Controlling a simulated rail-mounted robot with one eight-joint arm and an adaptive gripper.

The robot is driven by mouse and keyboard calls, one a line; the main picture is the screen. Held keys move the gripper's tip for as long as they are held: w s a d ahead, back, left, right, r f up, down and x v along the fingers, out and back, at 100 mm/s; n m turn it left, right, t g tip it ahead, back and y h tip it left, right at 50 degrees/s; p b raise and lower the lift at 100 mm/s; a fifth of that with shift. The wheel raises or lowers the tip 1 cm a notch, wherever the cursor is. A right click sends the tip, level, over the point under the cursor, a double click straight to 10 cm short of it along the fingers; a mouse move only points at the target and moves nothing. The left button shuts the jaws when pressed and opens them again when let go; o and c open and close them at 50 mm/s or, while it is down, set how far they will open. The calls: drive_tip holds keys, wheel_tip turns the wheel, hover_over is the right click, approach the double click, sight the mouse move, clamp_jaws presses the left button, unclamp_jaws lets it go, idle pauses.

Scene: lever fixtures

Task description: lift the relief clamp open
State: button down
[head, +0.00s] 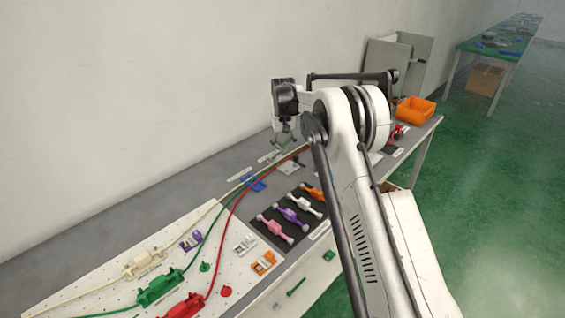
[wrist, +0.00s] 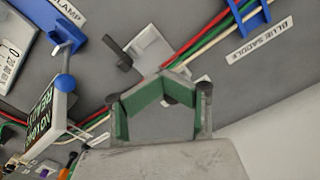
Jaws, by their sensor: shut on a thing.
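My gripper (wrist: 168,80) has dark fingers with green pads, and its tips come together over a pale grey plate fixture with a dark handle (wrist: 124,60), which I take for the relief clamp (wrist: 150,45). The gripper is shut on a part of it, but the gripped part is mostly hidden by the fingertips. In the head view my gripper (head: 284,140) points down just above the plate (head: 291,165). I cannot tell how far the clamp is lifted. A label ending in "LAMP" (wrist: 66,10) is at the upper left of the wrist view.
Red, green and white cables (wrist: 205,40) pass close beside the fingertips and through a blue saddle (wrist: 245,17). Another blue fixture (wrist: 62,30) and a sign (wrist: 42,118) stand at the left. Several coloured handles on dark plates (head: 291,212) lie nearer. A wall borders the bench.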

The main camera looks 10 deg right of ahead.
drive_tip(key=shift+w+a, duration=0.4)
drive_tip(key=shift+w, duration=0.05)
drive_tip(key=shift+w+a+r, duration=0.15)
drive_tip(key=shift+w+a, duration=0.2)
drive_tip(key=shift+w, duration=0.3)
drive_tip(key=shift+w+a+r, duration=0.1)
drive_tip(key=shift+w+a, duration=0.1)
drive_tip(key=shift+w, duration=0.4)
